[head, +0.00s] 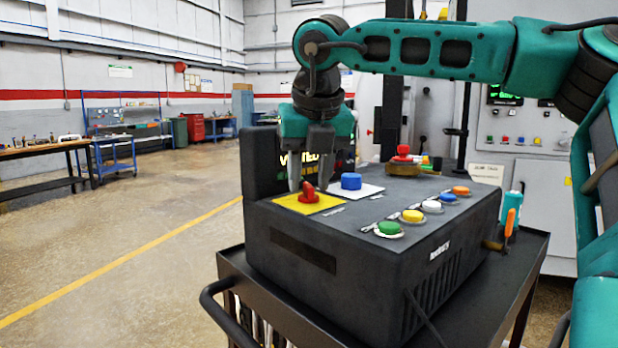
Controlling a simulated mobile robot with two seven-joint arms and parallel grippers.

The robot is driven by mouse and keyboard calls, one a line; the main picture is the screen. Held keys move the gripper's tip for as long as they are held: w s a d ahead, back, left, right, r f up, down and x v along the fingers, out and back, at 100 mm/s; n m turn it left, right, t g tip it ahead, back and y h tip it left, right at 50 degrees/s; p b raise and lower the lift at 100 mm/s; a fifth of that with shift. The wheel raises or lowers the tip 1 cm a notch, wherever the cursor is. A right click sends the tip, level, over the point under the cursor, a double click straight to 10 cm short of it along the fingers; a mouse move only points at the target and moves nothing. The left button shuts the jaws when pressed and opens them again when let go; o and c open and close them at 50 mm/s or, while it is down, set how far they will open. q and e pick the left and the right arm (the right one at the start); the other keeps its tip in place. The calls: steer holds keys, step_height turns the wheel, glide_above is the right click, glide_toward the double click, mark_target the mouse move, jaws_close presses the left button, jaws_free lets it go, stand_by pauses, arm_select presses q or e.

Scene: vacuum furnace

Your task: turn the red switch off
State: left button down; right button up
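The red switch (308,193) is a rotary knob on a yellow plate (322,204). It sits on the top near-left part of a dark grey control box (330,262). My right gripper (309,184) points down at the knob, with its fingers apart, one to the left and one to the right of the knob's upper part. I cannot tell whether the fingertips touch the knob. My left gripper is out of view.
A blue knob (351,181) stands on a white plate close beside the switch. Several coloured buttons, such as the green one (389,229), line the box's right side. A red mushroom button (403,153) is at the back. The box rests on a dark cart (516,262).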

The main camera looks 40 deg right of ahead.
steer(key=shift+f, duration=0.2)
jaws_close()
stand_by(0.4)
